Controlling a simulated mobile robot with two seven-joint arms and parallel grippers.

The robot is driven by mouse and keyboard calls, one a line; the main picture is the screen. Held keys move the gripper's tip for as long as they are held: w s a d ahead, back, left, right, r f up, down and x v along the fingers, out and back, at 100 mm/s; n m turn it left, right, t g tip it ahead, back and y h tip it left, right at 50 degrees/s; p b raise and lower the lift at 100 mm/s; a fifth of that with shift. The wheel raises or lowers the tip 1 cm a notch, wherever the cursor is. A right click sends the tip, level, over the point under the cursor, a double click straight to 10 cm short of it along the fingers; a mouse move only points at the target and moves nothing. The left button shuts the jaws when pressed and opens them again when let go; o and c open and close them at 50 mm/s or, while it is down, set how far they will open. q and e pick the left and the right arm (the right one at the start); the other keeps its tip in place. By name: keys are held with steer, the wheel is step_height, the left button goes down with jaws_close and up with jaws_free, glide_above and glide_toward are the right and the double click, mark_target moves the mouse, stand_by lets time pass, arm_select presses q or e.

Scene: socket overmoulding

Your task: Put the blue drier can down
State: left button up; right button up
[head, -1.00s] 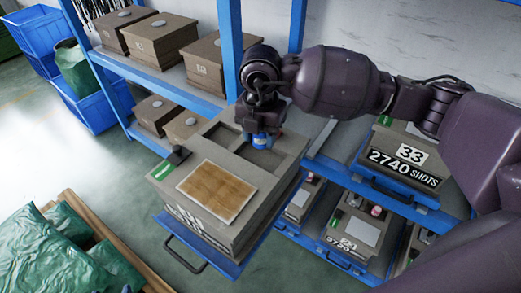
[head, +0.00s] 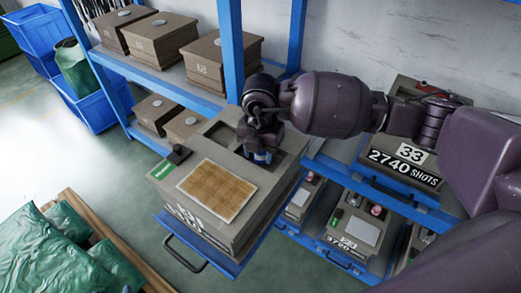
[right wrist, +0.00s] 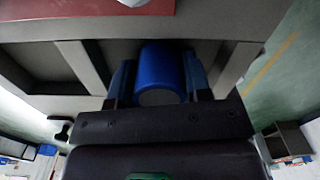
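The blue drier can (head: 262,157) is at the tip of my right gripper (head: 262,148), over the recessed part of a grey-brown mould box in the head view. In the right wrist view the blue can (right wrist: 162,70) sits between the two fingers (right wrist: 162,88), which close on its sides. The gripper hides most of the can in the head view. I cannot tell whether its base touches the box. My left gripper is not in view.
The mould box (head: 235,238) stands on a pulled-out blue tray (head: 232,268). A brown board (head: 215,190) and a green label (head: 162,170) lie on its top. A blue rack post (head: 230,50) stands behind.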

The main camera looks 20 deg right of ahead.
steer(key=o, duration=0.4)
steer(key=shift+o, duration=0.2)
step_height(320, 180, up, 12)
steer(key=shift+r, duration=0.2)
stand_by(0.5)
